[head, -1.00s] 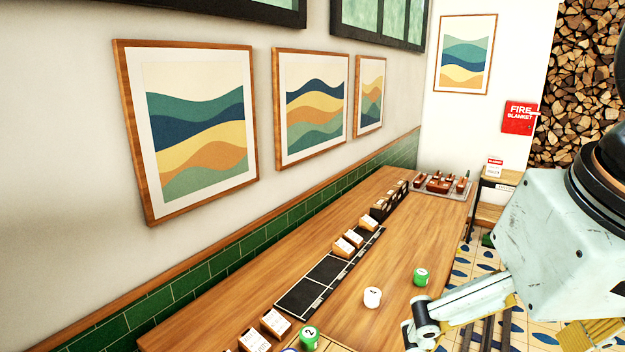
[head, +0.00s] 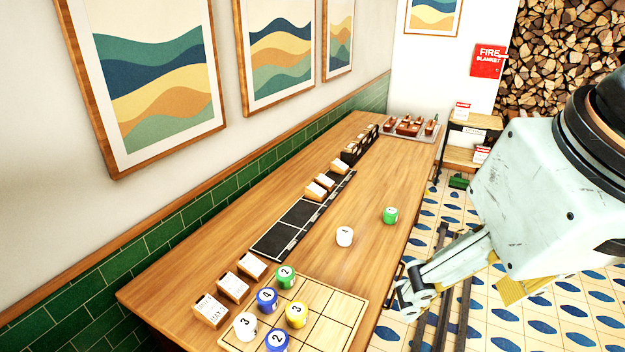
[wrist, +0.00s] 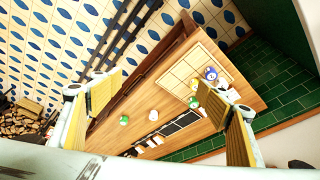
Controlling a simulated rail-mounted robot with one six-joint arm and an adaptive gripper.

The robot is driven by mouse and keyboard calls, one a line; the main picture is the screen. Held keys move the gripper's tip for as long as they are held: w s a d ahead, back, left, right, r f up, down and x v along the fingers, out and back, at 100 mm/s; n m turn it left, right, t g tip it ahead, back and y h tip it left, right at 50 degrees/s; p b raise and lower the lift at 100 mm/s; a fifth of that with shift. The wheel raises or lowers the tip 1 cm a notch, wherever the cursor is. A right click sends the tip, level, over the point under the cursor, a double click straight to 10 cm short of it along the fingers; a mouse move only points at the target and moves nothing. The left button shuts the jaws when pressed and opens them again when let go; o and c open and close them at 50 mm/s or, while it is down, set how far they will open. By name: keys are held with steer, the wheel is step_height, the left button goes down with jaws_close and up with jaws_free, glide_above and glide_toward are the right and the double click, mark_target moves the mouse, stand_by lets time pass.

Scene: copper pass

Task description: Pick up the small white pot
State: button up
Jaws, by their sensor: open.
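A small white pot (head: 344,236) stands upright on the wooden counter (head: 315,255), right of the black mat strip. It also shows in the wrist view (wrist: 154,115), between and beyond my fingers. Another white pot (head: 245,326), marked 3, stands on the light wooden grid board (head: 348,310). A green pot (head: 390,215) stands on the counter to the right of the lone white pot. My gripper (head: 408,287) is open and empty, off the counter's right edge. In the wrist view the fingers (wrist: 162,88) are wide apart, well above the counter.
Blue, green and yellow pots (head: 296,314) crowd the grid board's left side. Small card boxes (head: 233,286) line the counter's wall side, by the black mat strip (head: 290,228). A tray (head: 412,128) stands at the far end. Counter around the lone white pot is clear.

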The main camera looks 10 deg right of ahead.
steer(key=c, duration=0.7)
steer(key=shift+w, duration=0.15)
